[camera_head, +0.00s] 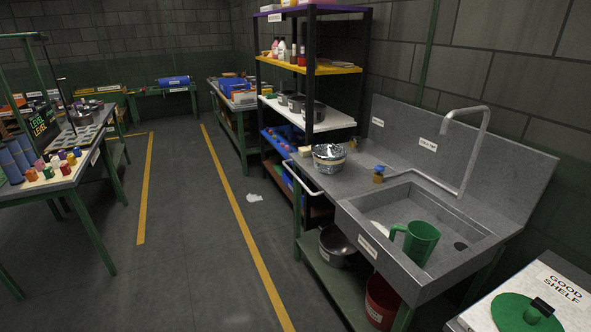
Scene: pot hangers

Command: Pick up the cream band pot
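A round pot (329,164) stands upright on the left part of the grey sink counter. Its top looks like crinkled silver foil, and a pale cream-yellow band seems to run around its side. Several plain grey pots (313,110) stand on the white shelf of the rack behind it, and I cannot make out a cream band on them. A dark metal pot or bowl (336,243) sits on the shelf under the counter. Neither of my grippers is in view.
The sink basin (385,209) holds a green jug (416,242). A tall faucet (480,150) arches above it. A white rail (302,178) edges the counter's left end. A red bucket (381,300) stands below. The floor at left is mostly clear, with a white scrap (254,198).

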